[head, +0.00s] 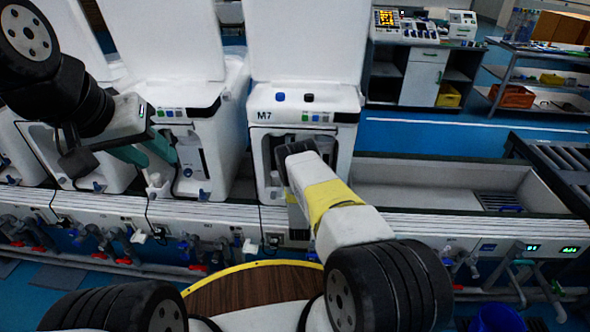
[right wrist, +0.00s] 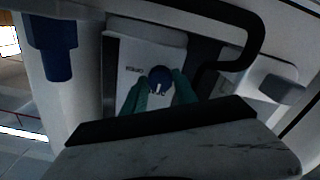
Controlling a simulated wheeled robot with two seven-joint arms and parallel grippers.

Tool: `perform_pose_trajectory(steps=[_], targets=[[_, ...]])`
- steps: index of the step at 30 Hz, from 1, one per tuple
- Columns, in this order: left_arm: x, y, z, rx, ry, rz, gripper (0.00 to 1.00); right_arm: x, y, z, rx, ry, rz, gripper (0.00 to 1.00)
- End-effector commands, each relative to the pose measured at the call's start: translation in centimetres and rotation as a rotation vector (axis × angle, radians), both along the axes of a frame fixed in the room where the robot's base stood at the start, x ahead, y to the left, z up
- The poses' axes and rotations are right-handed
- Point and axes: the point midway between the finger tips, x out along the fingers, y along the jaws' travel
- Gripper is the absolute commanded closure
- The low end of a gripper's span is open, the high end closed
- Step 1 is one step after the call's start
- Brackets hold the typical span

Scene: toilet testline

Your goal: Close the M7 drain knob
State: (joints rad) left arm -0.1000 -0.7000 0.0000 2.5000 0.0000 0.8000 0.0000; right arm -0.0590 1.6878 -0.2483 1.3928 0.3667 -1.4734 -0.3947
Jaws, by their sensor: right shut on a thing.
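The toilet labelled M7 (head: 335,102) stands in the middle of the head view with its lid raised. In the right wrist view, a round blue drain knob (right wrist: 160,77) with a white mark sits in front of a white panel. My right gripper (right wrist: 158,92) has its teal fingers on both sides of the knob and is shut on it. In the head view my right arm reaches to the front of M7, and its fingers and the knob are hidden. My left gripper (head: 146,152) is in front of the toilet left of M7, its teal fingers apart and empty.
Other white toilets (head: 190,95) stand in a row to the left. In the right wrist view, a dark blue part (right wrist: 52,50) on a white post is at left, and a black curved tube (right wrist: 240,45) arches at right.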

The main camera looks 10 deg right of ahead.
Motion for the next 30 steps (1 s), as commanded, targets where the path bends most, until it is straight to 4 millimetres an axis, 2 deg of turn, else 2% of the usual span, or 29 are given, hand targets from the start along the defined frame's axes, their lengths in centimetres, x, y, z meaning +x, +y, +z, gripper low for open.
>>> perform_pose_trajectory(steps=[17, 18, 21, 30], targets=[[0.0, 0.0, 0.0, 0.0, 0.0, 0.0, 0.64, -0.1, 0.05, -0.14, -0.036, 0.014, 0.0, 1.0], [0.0, 0.0, 0.0, 0.0, 0.0, 0.0, 0.64, -0.1, 0.05, -0.15, -0.036, 0.014, 0.0, 0.64], [0.0, 0.0, 0.0, 0.0, 0.0, 0.0, 0.64, -0.09, 0.05, -0.13, -0.035, 0.013, 0.001, 0.44], [0.0, 0.0, 0.0, 0.0, 0.0, 0.0, 0.64, -0.07, 0.04, -0.06, -0.034, 0.011, 0.0, 0.44]])
